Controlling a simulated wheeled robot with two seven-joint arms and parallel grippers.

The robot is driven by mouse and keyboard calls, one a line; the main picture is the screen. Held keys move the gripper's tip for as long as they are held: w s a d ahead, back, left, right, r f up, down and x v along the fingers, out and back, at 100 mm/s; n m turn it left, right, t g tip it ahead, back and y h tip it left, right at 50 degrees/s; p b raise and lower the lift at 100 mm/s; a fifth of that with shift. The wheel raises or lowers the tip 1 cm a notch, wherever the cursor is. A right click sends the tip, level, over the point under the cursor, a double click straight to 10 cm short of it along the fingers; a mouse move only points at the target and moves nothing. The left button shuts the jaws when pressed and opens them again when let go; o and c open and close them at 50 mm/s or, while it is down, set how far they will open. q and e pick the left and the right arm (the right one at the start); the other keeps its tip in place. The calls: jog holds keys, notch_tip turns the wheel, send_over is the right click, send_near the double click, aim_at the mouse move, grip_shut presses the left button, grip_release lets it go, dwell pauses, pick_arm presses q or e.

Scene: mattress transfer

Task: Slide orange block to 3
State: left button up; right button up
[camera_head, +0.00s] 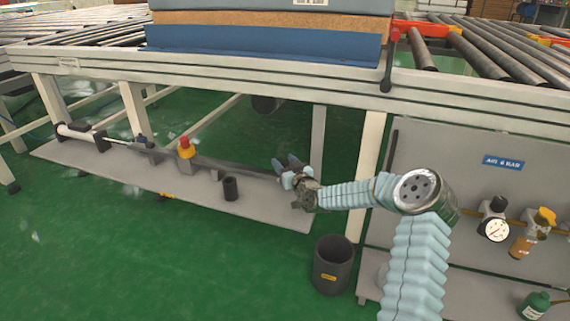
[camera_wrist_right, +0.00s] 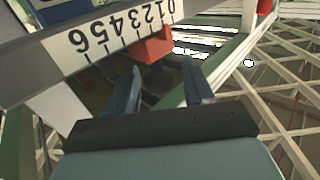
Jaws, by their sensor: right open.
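The orange block (camera_wrist_right: 153,46) shows in the right wrist view, against the lower edge of a white number scale (camera_wrist_right: 118,30) marked 0 to 6. The block lies below the low-number end, roughly under 1 to 3; its exact mark I cannot tell. My right gripper (camera_wrist_right: 160,64) is open, with its two blue fingers apart and the block just beyond the tips. I cannot tell whether they touch it. In the head view the right gripper (camera_head: 284,163) is beyond the low grey shelf's right part, below the conveyor frame. The block and scale are not discernible there. My left gripper is out of view.
The low grey shelf (camera_head: 110,166) carries a red-and-yellow button (camera_head: 186,148) and a dark cup (camera_head: 230,188). A dark bin (camera_head: 333,264) stands on the green floor. Blue mattresses (camera_head: 260,40) rest on the conveyor above. A panel with gauges (camera_head: 495,229) is at right.

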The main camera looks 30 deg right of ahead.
grip_shut()
jog(key=shift+s+d+f+b, duration=0.1)
jog(key=shift+s+d+b, duration=0.55)
jog(key=shift+s+b, duration=0.15)
jog(key=shift+r, duration=0.2)
grip_release()
jog(key=s+a+p, duration=0.1)
jog(key=s, duration=1.2)
jog(key=shift+s, duration=0.4)
